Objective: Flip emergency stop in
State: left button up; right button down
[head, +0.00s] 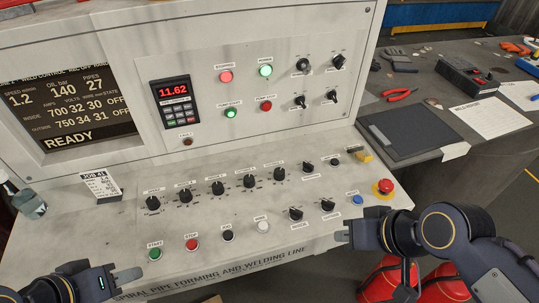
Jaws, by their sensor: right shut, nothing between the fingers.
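The emergency stop is a red mushroom button (385,186) on a yellow base, near the right end of the sloped console (190,215). My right gripper (342,233) is shut and empty over the front edge of the console, below and left of the red button and apart from it. Its arm comes in from the right, below the button. My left gripper (130,276) is at the lower left, in front of the console edge and far from the button. It holds nothing that I can see, and its finger gap is unclear.
A blue button (358,199) lies left of the emergency stop, and a yellow part (364,155) above it. Several black knobs and coloured buttons cover the console. A spray bottle (29,202) stands far left. Red cylinders (385,280) stand below my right arm.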

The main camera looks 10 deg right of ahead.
aim_at(386, 183)
jog(key=k+z, duration=0.1)
jog(key=z, duration=0.35)
jog(key=l+z, duration=0.1)
jog(key=z, duration=0.35)
jog(key=k+l+z, duration=0.1)
jog(key=z, duration=0.35)
